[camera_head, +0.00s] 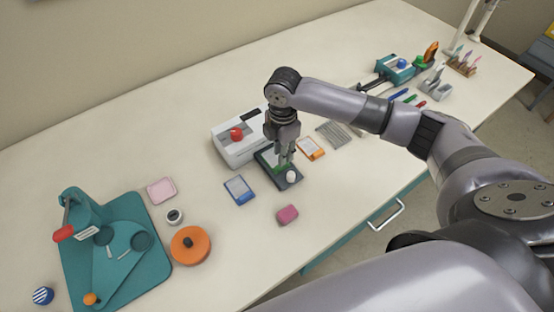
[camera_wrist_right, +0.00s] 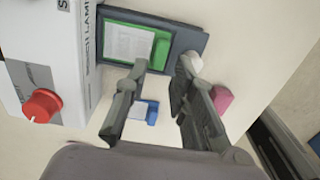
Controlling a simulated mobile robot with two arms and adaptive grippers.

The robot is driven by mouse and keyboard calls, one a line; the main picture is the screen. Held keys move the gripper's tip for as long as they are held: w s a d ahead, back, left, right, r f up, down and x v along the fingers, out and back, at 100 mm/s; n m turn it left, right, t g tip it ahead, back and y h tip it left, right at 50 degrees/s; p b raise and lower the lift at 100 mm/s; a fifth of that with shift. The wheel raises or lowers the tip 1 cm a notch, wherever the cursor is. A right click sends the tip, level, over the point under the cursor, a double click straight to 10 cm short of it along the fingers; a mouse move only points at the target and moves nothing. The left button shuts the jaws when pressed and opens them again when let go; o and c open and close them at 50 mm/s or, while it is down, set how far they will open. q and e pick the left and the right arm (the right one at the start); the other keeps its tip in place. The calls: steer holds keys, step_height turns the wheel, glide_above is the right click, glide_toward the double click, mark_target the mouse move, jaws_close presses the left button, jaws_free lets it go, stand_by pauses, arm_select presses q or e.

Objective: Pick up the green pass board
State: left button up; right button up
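The green pass board (camera_head: 276,165) lies on a dark tray (camera_head: 264,158) in front of a white laminator; my right gripper partly covers it in the head view. In the right wrist view the board (camera_wrist_right: 128,42) shows a white printed sheet and a green end, on the dark tray (camera_wrist_right: 190,38). My right gripper (camera_head: 285,163) points down over the tray. In the wrist view its two fingers (camera_wrist_right: 162,68) are apart with nothing between them, near the board's green end. The gap between fingertips and board is hard to judge. My left gripper is not in view.
The white laminator (camera_head: 236,150) with a red knob stands behind the tray. A white rounded piece (camera_head: 292,176) sits at the tray's near corner. A blue card (camera_head: 239,190), an orange card (camera_head: 311,148) and a pink block (camera_head: 287,214) lie nearby. A teal trimmer (camera_head: 120,245) is at left.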

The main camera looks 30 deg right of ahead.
mark_target(275, 158)
step_height(275, 158, down, 5)
steer(key=shift+r+p, duration=0.2)
steer(key=shift+p, duration=0.6)
steer(key=shift+f, duration=0.2)
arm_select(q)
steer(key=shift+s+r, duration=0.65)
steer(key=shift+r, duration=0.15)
arm_select(e)
steer(key=shift+c, duration=0.4)
jaws_close()
